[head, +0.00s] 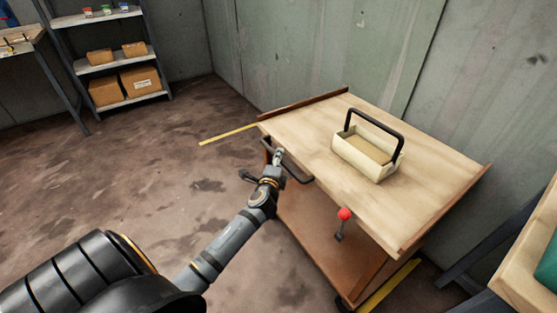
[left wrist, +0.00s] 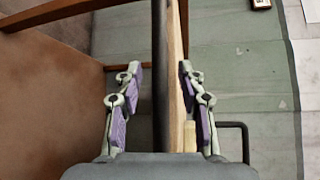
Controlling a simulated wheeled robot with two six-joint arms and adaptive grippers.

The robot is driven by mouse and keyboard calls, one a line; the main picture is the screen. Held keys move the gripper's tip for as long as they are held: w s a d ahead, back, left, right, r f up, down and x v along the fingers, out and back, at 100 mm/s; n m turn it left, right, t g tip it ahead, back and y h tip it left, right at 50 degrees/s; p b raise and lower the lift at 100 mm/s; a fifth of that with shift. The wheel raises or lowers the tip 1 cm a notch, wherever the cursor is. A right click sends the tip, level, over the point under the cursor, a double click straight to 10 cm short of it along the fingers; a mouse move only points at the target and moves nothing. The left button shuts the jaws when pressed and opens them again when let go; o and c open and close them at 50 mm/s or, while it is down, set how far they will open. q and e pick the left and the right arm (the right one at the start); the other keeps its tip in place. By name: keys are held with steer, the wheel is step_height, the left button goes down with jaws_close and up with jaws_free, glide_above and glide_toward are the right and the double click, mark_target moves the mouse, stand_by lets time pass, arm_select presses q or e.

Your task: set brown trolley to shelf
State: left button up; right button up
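The brown trolley (head: 420,205) stands at the right in the head view, with a light wooden top and a brown lower deck. A dark bar handle (head: 297,177) runs along its near left side; it also shows upright in the left wrist view (left wrist: 159,70). My left gripper (head: 278,156) is at this handle. In the left wrist view its purple-padded fingers (left wrist: 161,85) are apart, with the handle and the top's edge between them and gaps at the sides. The shelf (head: 98,65) stands at the back left. My right gripper is not in view.
A cream tote (head: 358,157) with a black handle rests on the trolley top. A red-knobbed lever (head: 344,215) sticks out at its near side. Yellow strips (head: 228,135) mark the floor. Workbenches stand at far left and lower right. Open floor lies left of the trolley.

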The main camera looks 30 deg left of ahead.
arm_select(q)
steer(key=shift+w+a, duration=0.25)
steer(key=shift+w, duration=0.25)
steer(key=shift+c, duration=0.4)
steer(key=shift+f, duration=0.1)
jaws_close()
